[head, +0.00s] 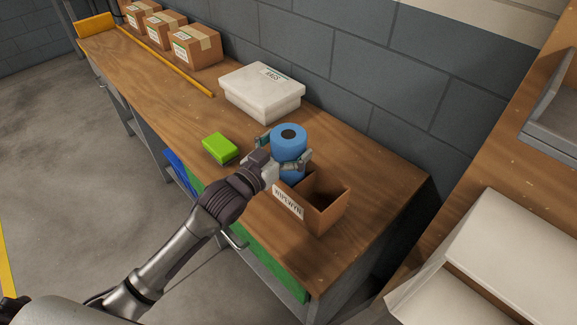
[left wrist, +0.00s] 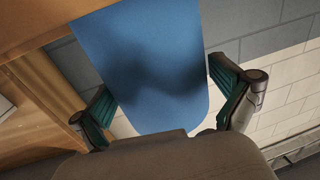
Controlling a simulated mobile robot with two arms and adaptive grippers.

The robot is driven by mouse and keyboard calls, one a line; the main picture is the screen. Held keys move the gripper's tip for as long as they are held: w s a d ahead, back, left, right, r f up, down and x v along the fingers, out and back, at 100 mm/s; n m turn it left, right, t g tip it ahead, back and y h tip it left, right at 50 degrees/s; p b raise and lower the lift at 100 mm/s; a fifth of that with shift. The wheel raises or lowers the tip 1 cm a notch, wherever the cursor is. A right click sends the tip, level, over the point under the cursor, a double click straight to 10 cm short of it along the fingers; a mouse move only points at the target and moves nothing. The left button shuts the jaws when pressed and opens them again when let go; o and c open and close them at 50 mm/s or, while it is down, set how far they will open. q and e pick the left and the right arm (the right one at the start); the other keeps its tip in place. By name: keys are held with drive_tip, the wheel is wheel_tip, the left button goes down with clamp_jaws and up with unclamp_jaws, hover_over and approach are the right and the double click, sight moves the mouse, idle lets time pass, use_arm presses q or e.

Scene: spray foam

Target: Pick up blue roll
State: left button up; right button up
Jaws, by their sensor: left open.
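My left gripper (head: 284,151) is open, with one finger on either side of the roll. In the left wrist view the roll (left wrist: 140,65) fills the space between the open fingers (left wrist: 166,105). A gap shows beside the right finger there; I cannot tell whether the left finger touches. My right gripper is not in view.
A green block (head: 220,148) lies left of the roll. A white lidded box (head: 262,92) stands behind it near the wall. Several cardboard boxes (head: 195,47) and a yellow strip (head: 165,62) are farther back. Bare bench top lies right of the roll.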

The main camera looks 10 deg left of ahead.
use_arm(q)
drive_tip(key=shift+c, duration=0.3)
drive_tip(key=c, duration=1.3)
drive_tip(key=shift+r, duration=0.1)
drive_tip(key=shift+c, duration=1.3)
